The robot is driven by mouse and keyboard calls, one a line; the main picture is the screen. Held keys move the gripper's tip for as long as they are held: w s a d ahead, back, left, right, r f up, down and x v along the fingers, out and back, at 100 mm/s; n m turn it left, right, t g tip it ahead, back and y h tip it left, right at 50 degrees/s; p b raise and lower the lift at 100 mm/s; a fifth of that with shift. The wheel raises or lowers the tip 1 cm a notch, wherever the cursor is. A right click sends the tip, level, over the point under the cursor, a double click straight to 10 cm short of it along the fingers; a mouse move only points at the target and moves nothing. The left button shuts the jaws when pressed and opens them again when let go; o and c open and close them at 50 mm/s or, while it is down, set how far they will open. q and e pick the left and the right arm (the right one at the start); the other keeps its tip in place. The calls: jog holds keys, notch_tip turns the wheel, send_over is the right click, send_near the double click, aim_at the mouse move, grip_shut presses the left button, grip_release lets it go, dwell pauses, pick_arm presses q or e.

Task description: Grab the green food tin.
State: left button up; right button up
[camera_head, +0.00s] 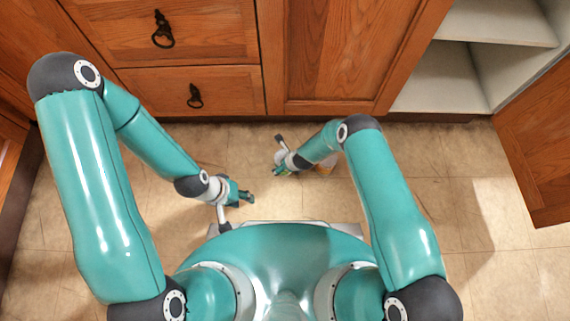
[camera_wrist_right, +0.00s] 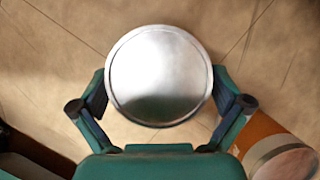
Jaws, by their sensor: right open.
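A tin with a round silver lid (camera_wrist_right: 159,75) stands between the fingers of my right gripper in the right wrist view. I see it from above, so the colour of its side is hidden there. My right gripper (camera_wrist_right: 160,106) is open, with one finger on each side of the tin; whether they touch it I cannot tell. In the head view my right gripper (camera_head: 283,170) is low over the floor and largely hides the tin. My left gripper (camera_head: 249,198) is low over the floor to the left, away from the tin; its finger opening is too small to judge.
An orange-brown can (camera_wrist_right: 268,140) with a silver end is close to the right finger. Wooden drawers (camera_head: 190,90) and a cupboard door (camera_head: 340,55) stand ahead. An open shelf (camera_head: 440,82) is at the right, beside an open door (camera_head: 540,150). The tiled floor (camera_head: 480,220) at right is clear.

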jog(key=shift+b+x, duration=0.4)
jog(key=shift+x, duration=0.7)
jog(key=shift+r, duration=0.1)
jog(key=shift+s, duration=0.1)
jog(key=c, duration=1.4)
